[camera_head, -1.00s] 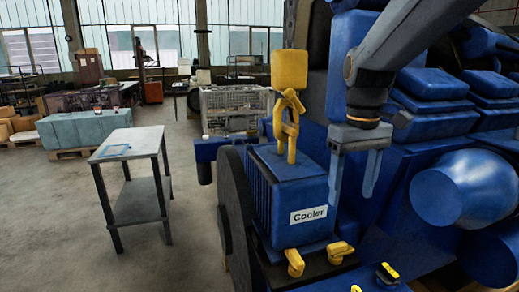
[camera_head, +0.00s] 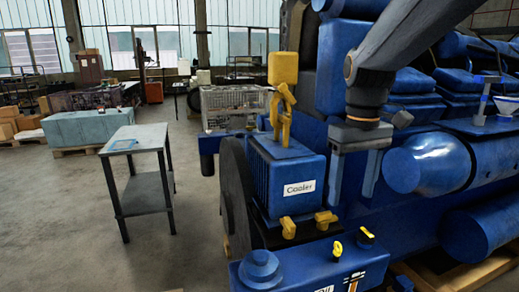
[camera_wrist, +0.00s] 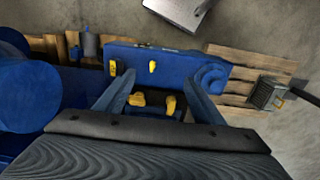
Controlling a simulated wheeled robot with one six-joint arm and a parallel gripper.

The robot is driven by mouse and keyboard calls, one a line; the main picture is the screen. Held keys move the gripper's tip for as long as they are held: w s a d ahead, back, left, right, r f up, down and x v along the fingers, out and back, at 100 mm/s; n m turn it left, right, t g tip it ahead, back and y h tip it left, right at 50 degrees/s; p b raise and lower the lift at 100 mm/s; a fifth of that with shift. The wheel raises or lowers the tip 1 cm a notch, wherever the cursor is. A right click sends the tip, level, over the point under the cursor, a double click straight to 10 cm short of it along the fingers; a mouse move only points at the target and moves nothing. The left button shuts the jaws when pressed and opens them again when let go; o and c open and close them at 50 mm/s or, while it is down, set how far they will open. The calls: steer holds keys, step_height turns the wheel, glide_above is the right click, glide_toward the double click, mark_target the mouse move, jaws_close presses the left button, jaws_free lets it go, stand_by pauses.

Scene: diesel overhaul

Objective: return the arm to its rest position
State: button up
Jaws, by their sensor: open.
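My arm reaches in from the upper right of the head view, and my gripper (camera_head: 353,172) hangs from it, pointing down. Its two grey fingers are apart with nothing between them. The gripper is just right of the blue box labelled Cooler (camera_head: 288,180), in front of the blue engine. In the wrist view my gripper (camera_wrist: 160,98) shows its two fingers spread wide. Yellow handles (camera_wrist: 152,100) show between and below the fingers, with a blue block (camera_wrist: 170,66) beyond them. Whether a finger touches the engine cannot be told.
A yellow hook (camera_head: 283,108) stands on the cooler. Blue cylinders (camera_head: 440,165) lie to the right of the gripper. A grey table (camera_head: 137,138) stands on open floor at left. In the wrist view, wooden pallets (camera_wrist: 235,98) lie under the engine parts.

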steer(key=s+f+m+b, duration=0.1)
steer(key=s+f+b, duration=0.1)
steer(key=f, duration=0.7)
steer(key=s+f+m+b, duration=0.1)
steer(key=s+f+b, duration=0.2)
steer(key=f, duration=0.6)
steer(key=s+f+m+b, duration=0.1)
steer(key=s+f+b, duration=0.2)
steer(key=f, duration=0.7)
steer(key=shift+a+m+t+b, duration=0.3)
steer(key=shift+a+t+b, duration=0.15)
steer(key=shift+b, duration=0.55)
steer(key=shift+f, duration=0.1)
